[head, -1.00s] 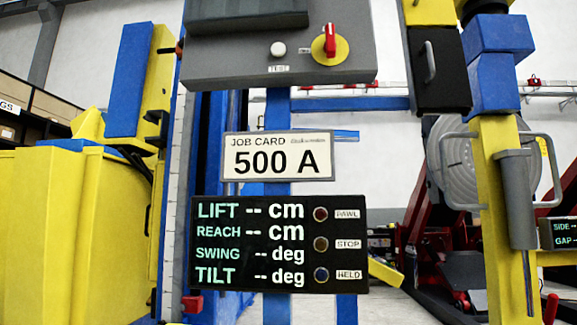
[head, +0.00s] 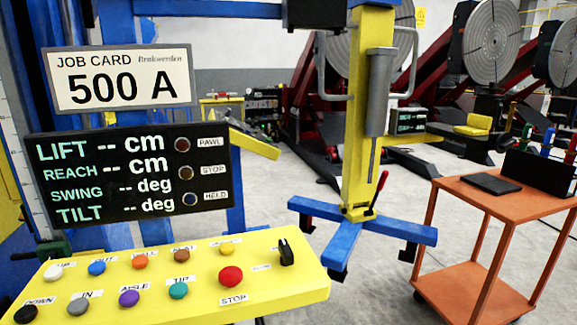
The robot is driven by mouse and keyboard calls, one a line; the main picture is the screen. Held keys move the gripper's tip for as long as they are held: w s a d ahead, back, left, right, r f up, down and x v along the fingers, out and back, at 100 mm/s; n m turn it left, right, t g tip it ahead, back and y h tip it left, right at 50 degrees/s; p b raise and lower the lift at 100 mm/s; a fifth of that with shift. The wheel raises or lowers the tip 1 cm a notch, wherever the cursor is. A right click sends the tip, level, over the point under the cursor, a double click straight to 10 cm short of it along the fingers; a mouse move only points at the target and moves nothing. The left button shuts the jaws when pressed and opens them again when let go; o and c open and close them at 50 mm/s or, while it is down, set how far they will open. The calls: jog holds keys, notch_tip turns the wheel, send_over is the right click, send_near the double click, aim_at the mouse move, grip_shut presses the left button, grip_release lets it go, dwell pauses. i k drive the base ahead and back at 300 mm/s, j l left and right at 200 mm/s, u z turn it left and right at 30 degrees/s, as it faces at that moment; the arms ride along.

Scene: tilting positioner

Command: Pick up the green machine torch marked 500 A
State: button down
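At the right edge, an orange cart (head: 447,220) carries a black rack (head: 540,171) on its top. Small coloured upright things show above the rack: a green one (head: 526,132), a blue one (head: 546,141) and a red one (head: 572,146) cut by the picture edge. The green one may be the green torch, but it is too small to read any marking. The job card (head: 120,78) at upper left reads 500 A. My gripper is not in view.
A yellow button panel (head: 190,270) fills the lower left, below a black display (head: 130,175) with blank values. A yellow post on blue feet (head: 365,238) stands left of the cart. A dark flat pad (head: 485,182) lies on the cart. Grey floor (head: 375,285) is clear between.

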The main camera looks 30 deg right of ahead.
aim_at(524, 139)
jog(key=l+z, duration=0.15)
jog(key=l, duration=2.3)
jog(key=l+z, duration=0.1)
jog(key=l, duration=2.05)
jog(key=l+z, duration=0.15)
jog(key=l, duration=0.95)
jog(key=i+l+z, duration=0.1)
jog(key=l, duration=0.95)
